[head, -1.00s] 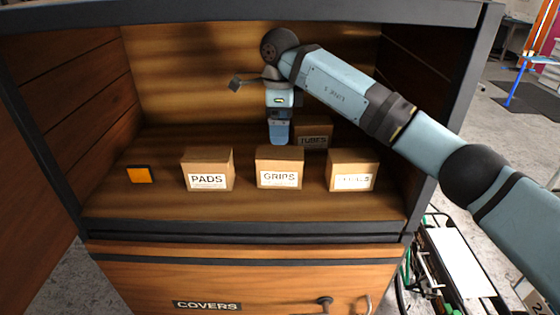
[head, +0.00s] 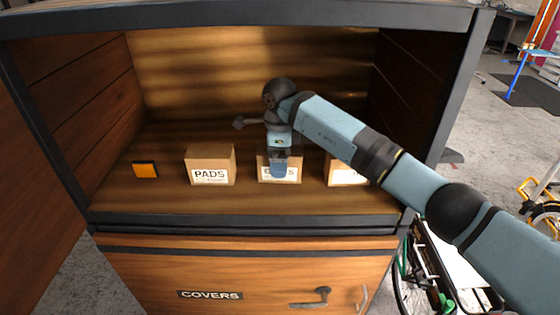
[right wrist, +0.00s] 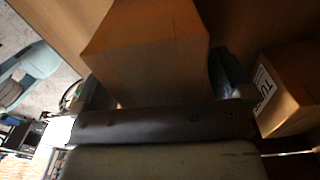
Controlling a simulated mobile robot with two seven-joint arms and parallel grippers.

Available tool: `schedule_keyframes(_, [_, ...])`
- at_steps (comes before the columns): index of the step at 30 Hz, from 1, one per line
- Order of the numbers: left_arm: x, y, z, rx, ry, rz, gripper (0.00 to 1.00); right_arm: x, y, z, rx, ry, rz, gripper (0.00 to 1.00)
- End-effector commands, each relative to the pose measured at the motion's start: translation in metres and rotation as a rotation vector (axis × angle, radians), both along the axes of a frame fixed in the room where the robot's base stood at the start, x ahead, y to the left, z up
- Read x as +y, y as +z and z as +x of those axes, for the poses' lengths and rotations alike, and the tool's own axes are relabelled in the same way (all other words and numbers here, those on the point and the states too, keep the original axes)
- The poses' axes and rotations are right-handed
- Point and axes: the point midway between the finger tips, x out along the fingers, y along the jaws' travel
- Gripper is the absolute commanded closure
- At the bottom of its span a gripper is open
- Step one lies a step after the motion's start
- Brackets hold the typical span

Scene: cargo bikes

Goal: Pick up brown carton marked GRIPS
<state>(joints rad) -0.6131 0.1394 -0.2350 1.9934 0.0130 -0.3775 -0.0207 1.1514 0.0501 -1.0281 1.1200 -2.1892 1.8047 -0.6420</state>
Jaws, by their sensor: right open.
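The brown carton marked GRIPS (head: 291,173) sits on the cabinet shelf, in the middle of the front row. Its label is partly hidden by my right gripper (head: 279,174), which hangs down in front of it in the head view. In the right wrist view a plain brown carton (right wrist: 150,50) fills the upper middle, with dark fingers of my right gripper (right wrist: 160,82) to either side of it. The gripper is open; I cannot tell whether the fingers touch the carton. My left gripper is not in view.
The PADS carton (head: 210,165) stands to the left and another carton (head: 343,173) to the right, its label partly covered by my arm. A carton with "TU" showing (right wrist: 287,88) is close by in the wrist view. An orange block (head: 145,170) lies at far left. Cabinet walls enclose the shelf.

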Motion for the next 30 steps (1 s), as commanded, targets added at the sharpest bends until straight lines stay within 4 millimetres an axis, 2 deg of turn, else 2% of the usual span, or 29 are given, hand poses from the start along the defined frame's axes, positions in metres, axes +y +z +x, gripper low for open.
schedule_keyframes(1, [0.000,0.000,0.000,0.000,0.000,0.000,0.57,0.000,0.000,0.000,0.000,0.000,0.000,0.01])
schedule_keyframes(10, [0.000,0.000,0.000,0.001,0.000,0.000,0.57,0.000,0.000,0.000,0.000,-0.001,0.000,0.69])
schedule_keyframes(17, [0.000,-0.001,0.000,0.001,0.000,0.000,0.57,0.000,0.002,0.000,-0.002,0.000,0.001,0.69])
schedule_keyframes(20, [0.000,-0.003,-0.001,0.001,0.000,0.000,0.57,0.000,0.010,0.001,-0.005,-0.001,0.002,0.69])
schedule_keyframes(30, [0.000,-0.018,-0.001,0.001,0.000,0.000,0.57,0.000,0.073,0.001,-0.005,-0.001,0.001,0.69])
